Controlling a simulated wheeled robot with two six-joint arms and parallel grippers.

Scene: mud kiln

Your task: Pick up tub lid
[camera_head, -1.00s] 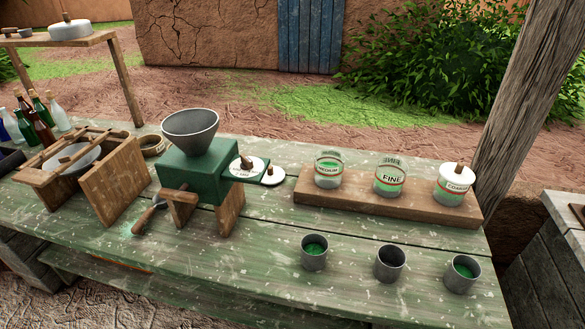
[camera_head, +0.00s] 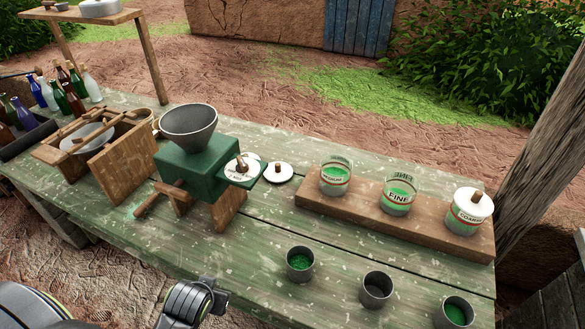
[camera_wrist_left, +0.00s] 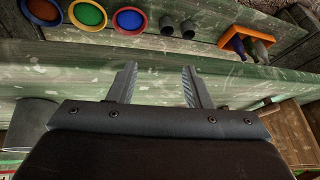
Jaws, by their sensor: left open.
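Several round white lids with wooden knobs show in the head view. One lid (camera_head: 238,170) rests on the green ledge of the grinder. A second lid (camera_head: 278,172) lies on the table just to its right. Another lid (camera_head: 473,205) sits on the tub marked COARSE (camera_head: 464,221). The MEDIUM tub (camera_head: 335,179) and the FINE tub (camera_head: 397,199) stand uncovered. My left gripper (camera_wrist_left: 158,88) is open and empty in the left wrist view; no lid shows there. In the head view part of my left arm shows at the bottom, far from the lids. My right gripper is not in view.
The grinder (camera_head: 186,168) with its grey funnel stands left of the lids. Metal cups (camera_head: 376,291) line the near edge. Bottles (camera_head: 66,90) and a wooden frame (camera_head: 129,160) stand left. The left wrist view shows coloured bowls (camera_wrist_left: 130,20) and an orange tray (camera_wrist_left: 246,43).

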